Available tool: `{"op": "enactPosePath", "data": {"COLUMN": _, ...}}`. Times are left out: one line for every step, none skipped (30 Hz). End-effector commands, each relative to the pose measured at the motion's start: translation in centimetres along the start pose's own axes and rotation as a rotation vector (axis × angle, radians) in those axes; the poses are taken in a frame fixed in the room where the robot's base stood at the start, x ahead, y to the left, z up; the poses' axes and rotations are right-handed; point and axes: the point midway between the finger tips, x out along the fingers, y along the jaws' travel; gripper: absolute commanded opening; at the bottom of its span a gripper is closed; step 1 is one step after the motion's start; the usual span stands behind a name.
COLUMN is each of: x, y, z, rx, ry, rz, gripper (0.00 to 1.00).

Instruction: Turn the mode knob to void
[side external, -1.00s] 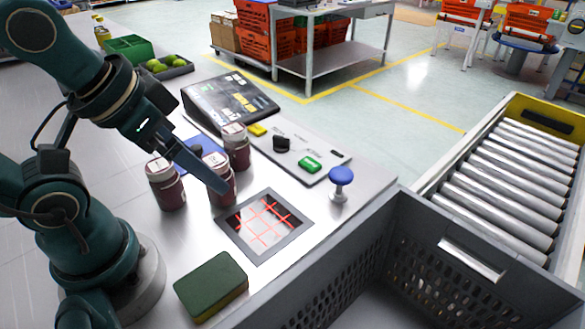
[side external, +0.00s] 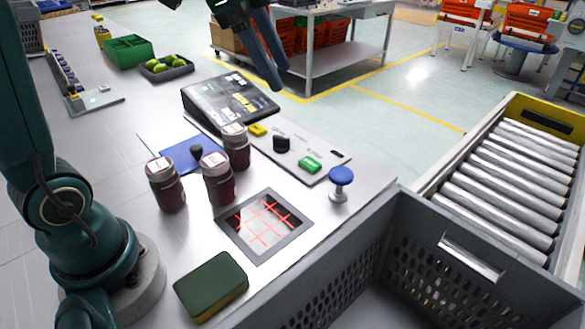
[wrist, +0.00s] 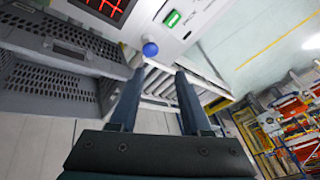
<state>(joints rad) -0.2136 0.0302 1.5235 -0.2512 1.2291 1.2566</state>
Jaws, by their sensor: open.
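A small black knob (side external: 281,144) stands on the light control panel (side external: 325,158), between a yellow button (side external: 257,130) and a green button (side external: 309,165). The markings beside it are too small to read, so I cannot tell its setting. My gripper (side external: 274,88) hangs in the air above the panel, apart from the knob, near the top of the side view. In the wrist view my gripper (wrist: 160,71) has its two fingers spread with nothing between them. The green button (wrist: 172,18) shows there beyond the fingers; I cannot make out the knob.
A blue mushroom button (side external: 341,176) stands at the panel's right. A tilted screen (side external: 230,104) is behind left. Several dark red jars (side external: 218,182) stand left of the red-gridded window (side external: 262,224). A grey crate (side external: 470,262) and roller conveyor (side external: 500,180) lie right.

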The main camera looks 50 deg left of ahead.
Motion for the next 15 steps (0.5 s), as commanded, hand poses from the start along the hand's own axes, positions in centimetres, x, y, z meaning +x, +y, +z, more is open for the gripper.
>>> {"op": "enactPosePath", "data": {"x": 0.9, "y": -1.5, "z": 0.2, "rx": 0.025, "ry": -0.001, "rz": 0.02, "gripper": 0.47}}
{"op": "enactPosePath", "data": {"x": 1.4, "y": -2.3, "z": 0.3, "rx": 0.045, "ry": 0.001, "rz": 0.029, "gripper": 0.47}}
{"op": "enactPosePath", "data": {"x": 2.1, "y": -3.3, "z": 0.5, "rx": 0.067, "ry": 0.005, "rz": 0.043, "gripper": 0.47}}
{"op": "enactPosePath", "data": {"x": 2.7, "y": -4.1, "z": 0.7, "rx": 0.083, "ry": 0.007, "rz": 0.053, "gripper": 0.47}}
{"op": "enactPosePath", "data": {"x": 3.3, "y": -4.8, "z": 1.0, "rx": 0.098, "ry": 0.01, "rz": 0.062, "gripper": 0.47}}
{"op": "enactPosePath", "data": {"x": 4.1, "y": -5.7, "z": 1.4, "rx": 0.117, "ry": 0.016, "rz": 0.076, "gripper": 0.47}}
{"op": "enactPosePath", "data": {"x": 4.8, "y": -6.4, "z": 1.7, "rx": 0.128, "ry": 0.019, "rz": 0.085, "gripper": 0.47}}
{"op": "enactPosePath", "data": {"x": 5.5, "y": -7.0, "z": 2.1, "rx": 0.138, "ry": 0.022, "rz": 0.094, "gripper": 0.47}}
{"op": "enactPosePath", "data": {"x": 6.4, "y": -7.8, "z": 2.8, "rx": 0.148, "ry": 0.028, "rz": 0.108, "gripper": 0.47}}
{"op": "enactPosePath", "data": {"x": 7.1, "y": -8.4, "z": 3.2, "rx": 0.153, "ry": 0.032, "rz": 0.117, "gripper": 0.47}}
{"op": "enactPosePath", "data": {"x": 7.9, "y": -8.9, "z": 3.8, "rx": 0.157, "ry": 0.036, "rz": 0.126, "gripper": 0.47}}
{"op": "enactPosePath", "data": {"x": 8.9, "y": -9.6, "z": 4.6, "rx": 0.159, "ry": 0.041, "rz": 0.139, "gripper": 0.47}}
{"op": "enactPosePath", "data": {"x": 9.8, "y": -9.9, "z": 5.3, "rx": 0.155, "ry": 0.045, "rz": 0.15, "gripper": 0.47}}
{"op": "enactPosePath", "data": {"x": 10.5, "y": -10.3, "z": 5.9, "rx": 0.15, "ry": 0.049, "rz": 0.159, "gripper": 0.47}}
{"op": "enactPosePath", "data": {"x": 11.6, "y": -10.7, "z": 6.8, "rx": 0.136, "ry": 0.051, "rz": 0.171, "gripper": 0.47}}
